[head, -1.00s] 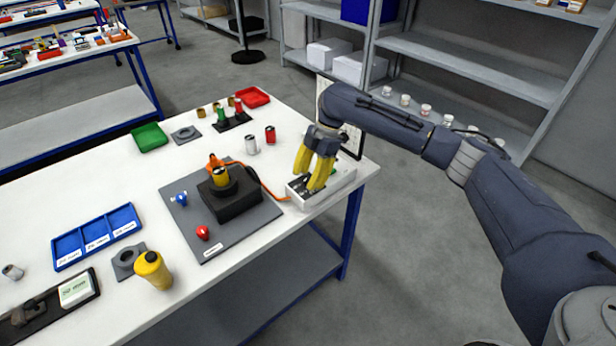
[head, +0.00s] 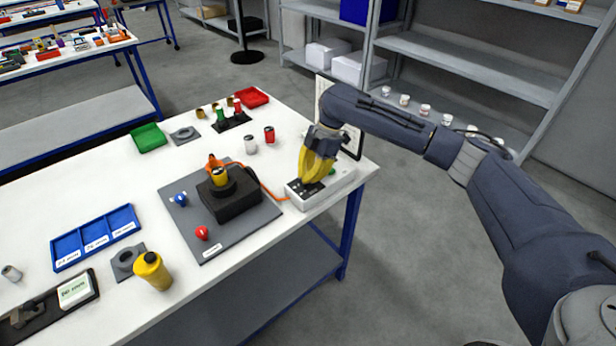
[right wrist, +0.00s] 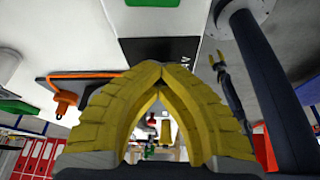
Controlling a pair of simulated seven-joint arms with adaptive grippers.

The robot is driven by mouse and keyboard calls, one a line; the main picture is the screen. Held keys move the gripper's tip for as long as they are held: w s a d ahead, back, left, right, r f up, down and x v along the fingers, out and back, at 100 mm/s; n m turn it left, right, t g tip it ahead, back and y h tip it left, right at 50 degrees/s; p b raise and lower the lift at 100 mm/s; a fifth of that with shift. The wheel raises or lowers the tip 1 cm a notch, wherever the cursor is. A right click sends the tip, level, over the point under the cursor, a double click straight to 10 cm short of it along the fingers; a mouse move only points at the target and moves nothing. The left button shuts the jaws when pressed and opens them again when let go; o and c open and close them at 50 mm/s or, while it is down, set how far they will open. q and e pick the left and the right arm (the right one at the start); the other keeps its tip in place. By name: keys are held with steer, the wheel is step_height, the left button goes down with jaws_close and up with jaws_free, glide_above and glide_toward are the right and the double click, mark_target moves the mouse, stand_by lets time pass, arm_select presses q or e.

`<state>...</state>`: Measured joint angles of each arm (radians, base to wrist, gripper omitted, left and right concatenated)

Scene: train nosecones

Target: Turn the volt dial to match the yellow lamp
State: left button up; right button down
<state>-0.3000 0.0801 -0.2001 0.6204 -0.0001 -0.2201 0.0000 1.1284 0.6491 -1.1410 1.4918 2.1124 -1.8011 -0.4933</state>
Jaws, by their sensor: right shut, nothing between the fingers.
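A white box (head: 337,185) with a dark top panel stands near the right edge of the table. It also shows in the right wrist view (right wrist: 181,18), with its dark panel (right wrist: 150,48) and small lettering beside it. My right gripper (head: 309,185) has its yellow fingers shut and empty, tips down at the dark panel. In the wrist view the fingertips (right wrist: 150,70) meet in front of this panel. The fingers cover part of the panel; I cannot make out the volt dial or a lit yellow lamp.
The block sits on a grey plate with a blue knob (head: 180,199) and red knob (head: 202,233). Two small cylinders stand behind the box.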

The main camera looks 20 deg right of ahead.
steer(key=m, duration=0.1)
steer(key=m+t, duration=0.1)
steer(key=m, duration=0.2)
steer(key=shift+s+a+m+t, duration=0.2)
steer(key=shift+a+m+t, duration=0.1)
steer(key=shift+t, duration=0.1)
steer(key=shift+r+m+t, duration=0.1)
steer(key=shift+m+t, duration=0.5)
steer(key=shift+m, duration=1.3)
steer(key=shift+a, duration=0.1)
steer(key=c, duration=2.1)
jaws_free()
steer(key=o, duration=0.9)
steer(key=shift+o, duration=0.2)
steer(key=shift+d, duration=0.25)
